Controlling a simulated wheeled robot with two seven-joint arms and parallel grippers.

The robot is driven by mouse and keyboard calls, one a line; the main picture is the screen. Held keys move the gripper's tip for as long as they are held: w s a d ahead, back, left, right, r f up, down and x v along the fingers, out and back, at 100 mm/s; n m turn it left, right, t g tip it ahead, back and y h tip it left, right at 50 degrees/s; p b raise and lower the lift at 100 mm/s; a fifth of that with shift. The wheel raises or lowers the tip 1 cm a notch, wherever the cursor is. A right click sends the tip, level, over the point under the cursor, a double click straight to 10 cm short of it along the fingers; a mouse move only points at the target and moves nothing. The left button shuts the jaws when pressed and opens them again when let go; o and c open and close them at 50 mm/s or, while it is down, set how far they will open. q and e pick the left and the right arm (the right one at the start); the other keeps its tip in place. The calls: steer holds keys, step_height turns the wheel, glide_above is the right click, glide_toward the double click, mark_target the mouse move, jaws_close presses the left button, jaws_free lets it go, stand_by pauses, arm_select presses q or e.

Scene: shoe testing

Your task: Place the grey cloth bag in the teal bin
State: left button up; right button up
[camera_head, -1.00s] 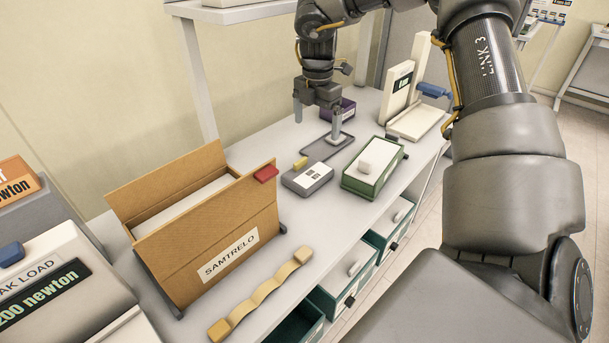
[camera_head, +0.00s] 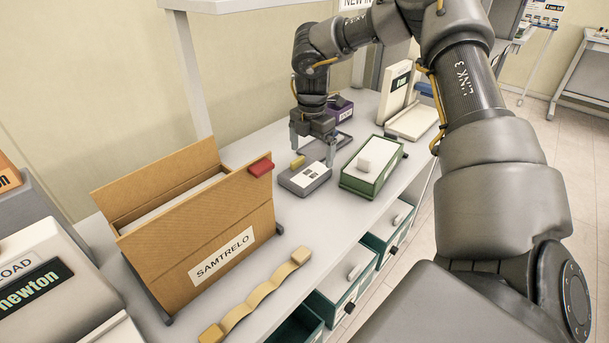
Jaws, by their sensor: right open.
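My right gripper (camera_head: 312,147) is open, fingers pointing down and apart, with nothing seen between them. It is just behind a grey box-shaped item (camera_head: 305,179) with a white label and a yellow part, at the near side of a dark flat tray (camera_head: 341,142). Whether the fingers touch anything is unclear. I cannot make out a grey cloth bag for certain. Teal-green open bins or drawers (camera_head: 341,299) sit under the table's front edge; another teal one (camera_head: 297,327) is at the bottom. My left gripper is not in view.
A large brown carton (camera_head: 209,228) labelled SAMTRELO stands on the table (camera_head: 262,307), a wavy tan strip (camera_head: 257,294) in front. A green box (camera_head: 371,178) is right of the grey item. A purple box (camera_head: 342,109) stands behind. A white device (camera_head: 413,121) is farther right.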

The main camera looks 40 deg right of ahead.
mark_target(310, 167)
steer(key=shift+a+f+p, duration=0.1)
steer(key=shift+f+p, duration=0.25)
steer(key=shift+f, duration=2.3)
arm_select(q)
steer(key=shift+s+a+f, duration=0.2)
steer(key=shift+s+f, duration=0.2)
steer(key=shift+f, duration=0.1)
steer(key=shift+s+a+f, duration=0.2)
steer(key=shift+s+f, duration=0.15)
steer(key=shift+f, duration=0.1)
arm_select(e)
steer(key=c, duration=0.8)
